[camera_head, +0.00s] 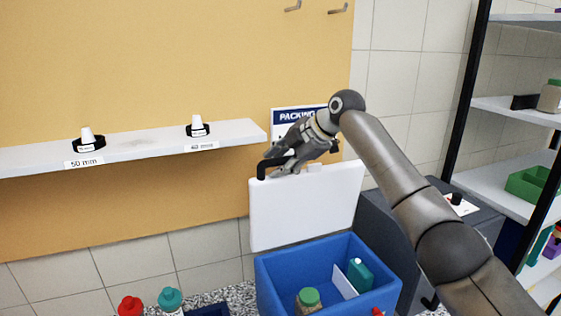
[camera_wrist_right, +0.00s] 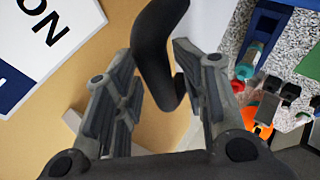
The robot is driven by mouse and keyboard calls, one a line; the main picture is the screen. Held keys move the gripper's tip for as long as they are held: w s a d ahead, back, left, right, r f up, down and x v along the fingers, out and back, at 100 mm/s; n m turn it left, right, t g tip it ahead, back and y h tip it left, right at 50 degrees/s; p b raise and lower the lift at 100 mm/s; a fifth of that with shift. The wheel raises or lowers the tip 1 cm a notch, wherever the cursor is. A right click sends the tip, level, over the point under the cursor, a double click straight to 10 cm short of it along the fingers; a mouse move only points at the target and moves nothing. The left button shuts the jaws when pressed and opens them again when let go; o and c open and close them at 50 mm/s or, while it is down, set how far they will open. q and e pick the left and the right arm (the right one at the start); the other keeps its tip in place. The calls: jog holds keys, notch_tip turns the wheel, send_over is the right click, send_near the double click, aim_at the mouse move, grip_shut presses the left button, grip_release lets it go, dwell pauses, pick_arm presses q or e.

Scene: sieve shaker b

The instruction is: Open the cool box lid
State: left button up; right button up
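The cool box (camera_head: 272,283) is a blue open-topped box at the bottom of the head view. Its white lid (camera_head: 305,208) stands about upright at the back of the box, so the inside shows. My right gripper (camera_head: 280,161) is at the lid's upper left edge. A black curved handle (camera_head: 264,170) shows beside its fingers; in the right wrist view the black handle (camera_wrist_right: 157,50) passes between the two grey fingers, nearer the right one. My left gripper is out of view.
A green-capped jar (camera_head: 309,298) and a teal bottle (camera_head: 359,274) are inside the box. A white shelf (camera_head: 130,146) is at left, a grey machine (camera_head: 372,214) behind at right, and a rack (camera_head: 510,108) at far right. Bottles (camera_head: 169,300) stand at lower left.

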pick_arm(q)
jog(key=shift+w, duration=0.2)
pick_arm(e)
jog(key=shift+f, duration=0.1)
jog(key=shift+d, duration=0.1)
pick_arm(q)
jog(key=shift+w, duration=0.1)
pick_arm(e)
jog(key=v, duration=1.2)
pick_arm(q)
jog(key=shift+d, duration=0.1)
